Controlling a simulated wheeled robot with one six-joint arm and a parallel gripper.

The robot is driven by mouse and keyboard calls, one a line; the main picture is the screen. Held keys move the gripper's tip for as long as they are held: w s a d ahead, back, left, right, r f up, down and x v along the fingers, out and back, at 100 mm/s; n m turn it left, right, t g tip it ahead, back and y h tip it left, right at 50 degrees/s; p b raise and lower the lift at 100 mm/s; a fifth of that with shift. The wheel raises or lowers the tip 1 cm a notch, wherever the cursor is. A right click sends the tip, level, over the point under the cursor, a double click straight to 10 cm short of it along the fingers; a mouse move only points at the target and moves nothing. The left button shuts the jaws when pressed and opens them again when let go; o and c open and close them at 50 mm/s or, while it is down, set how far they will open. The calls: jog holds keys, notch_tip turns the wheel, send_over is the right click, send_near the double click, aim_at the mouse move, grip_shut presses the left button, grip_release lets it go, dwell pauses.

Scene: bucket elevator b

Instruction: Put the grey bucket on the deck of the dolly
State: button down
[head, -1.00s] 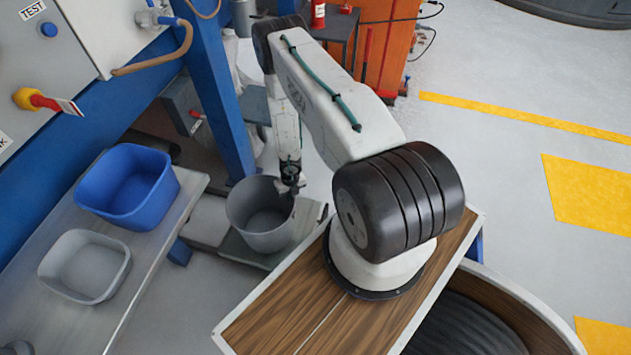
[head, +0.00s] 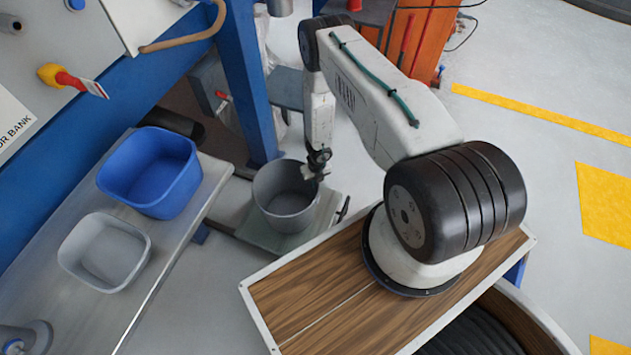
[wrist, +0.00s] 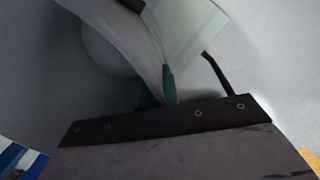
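The grey bucket (head: 287,212) is round and upright, over the pale green-grey deck of the dolly (head: 262,240). I cannot tell whether its base touches the deck or hangs just above it. My gripper (head: 316,172) is at the bucket's right rim, pointing down. In the wrist view the teal fingertips of my gripper (wrist: 160,92) are close together with the bucket wall (wrist: 135,45) between them; they look shut on it. The dolly deck also shows there (wrist: 190,25). The far fingertip is partly hidden.
A bench (head: 180,250) at left carries a blue tub (head: 150,185) and a light grey square tub (head: 105,255). A blue post (head: 248,90) stands close behind the bucket. A black lever (head: 343,209) is at the deck's right. Open floor lies at right.

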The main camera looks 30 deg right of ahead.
jog(key=c, duration=2.1)
grip_release()
jog(key=shift+f, duration=0.1)
jog(key=o, duration=0.4)
